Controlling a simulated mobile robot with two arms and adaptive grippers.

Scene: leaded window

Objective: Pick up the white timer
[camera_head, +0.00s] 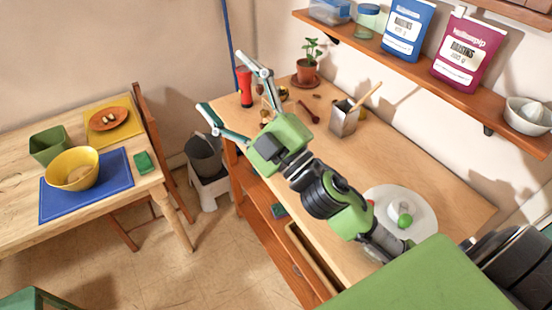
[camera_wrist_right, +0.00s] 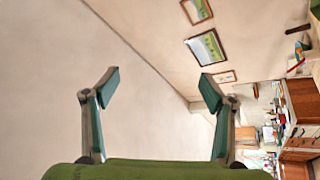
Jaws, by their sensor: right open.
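I cannot make out a white timer for certain in either view. My right gripper (camera_head: 223,82) is open and empty, its fingers spread above the far left end of the wooden counter (camera_head: 420,165). My right arm hides part of the counter. A white plate (camera_head: 425,209) on the counter's near right holds a green round thing (camera_head: 404,220) and small pale things too small to name. My left gripper is not in view.
The counter holds a potted plant (camera_head: 305,72), a red shaker (camera_head: 244,86) and a metal utensil holder (camera_head: 343,120). A shelf (camera_head: 415,72) with bags runs above. A table (camera_head: 95,218) with a yellow bowl (camera_head: 72,168) stands left. The counter's middle right is clear.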

